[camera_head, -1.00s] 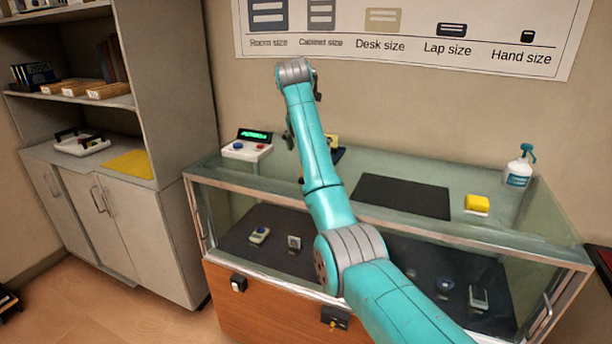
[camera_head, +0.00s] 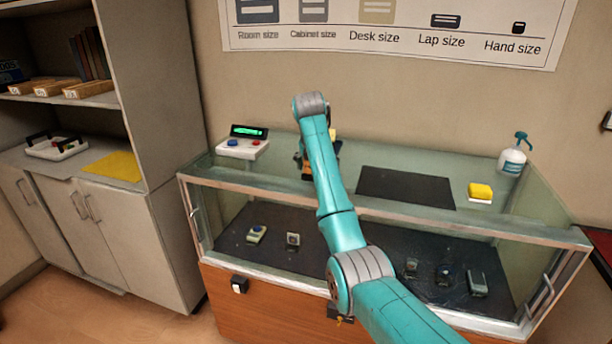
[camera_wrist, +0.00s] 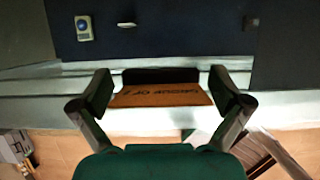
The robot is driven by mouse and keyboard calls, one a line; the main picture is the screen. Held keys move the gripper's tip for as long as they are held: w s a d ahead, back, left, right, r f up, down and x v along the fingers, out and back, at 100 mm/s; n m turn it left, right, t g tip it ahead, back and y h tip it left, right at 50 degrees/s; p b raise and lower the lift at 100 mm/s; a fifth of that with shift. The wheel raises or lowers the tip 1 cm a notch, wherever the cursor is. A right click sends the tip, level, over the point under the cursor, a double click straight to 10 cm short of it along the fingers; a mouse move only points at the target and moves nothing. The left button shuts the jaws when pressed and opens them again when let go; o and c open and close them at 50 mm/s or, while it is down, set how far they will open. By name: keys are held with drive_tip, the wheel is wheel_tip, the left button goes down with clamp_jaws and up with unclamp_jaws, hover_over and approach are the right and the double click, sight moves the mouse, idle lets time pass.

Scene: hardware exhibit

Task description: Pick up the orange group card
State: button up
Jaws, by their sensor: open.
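The orange card (camera_wrist: 160,96) shows in the wrist view with dark lettering that reads upside down. It lies between the two dark fingers of my gripper (camera_wrist: 161,92), which is open with a gap on both sides of the card. A black piece, perhaps a holder, sits along the card's far edge. In the head view, my arm covers most of my gripper (camera_head: 303,160) and the spot below it. A small patch of orange (camera_head: 307,172) shows beside the arm on the glass case top. How high the fingers are above the card I cannot tell.
The glass display case (camera_head: 480,232) holds several small devices. On its top are a control box (camera_head: 243,147) at left, a black mat (camera_head: 405,187), a yellow sponge (camera_head: 480,190) and a spray bottle (camera_head: 512,158) at right. A shelf cabinet (camera_head: 155,90) stands at left.

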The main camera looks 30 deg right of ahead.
drive_tip(key=shift+f, duration=0.1)
drive_tip(key=c, duration=0.9)
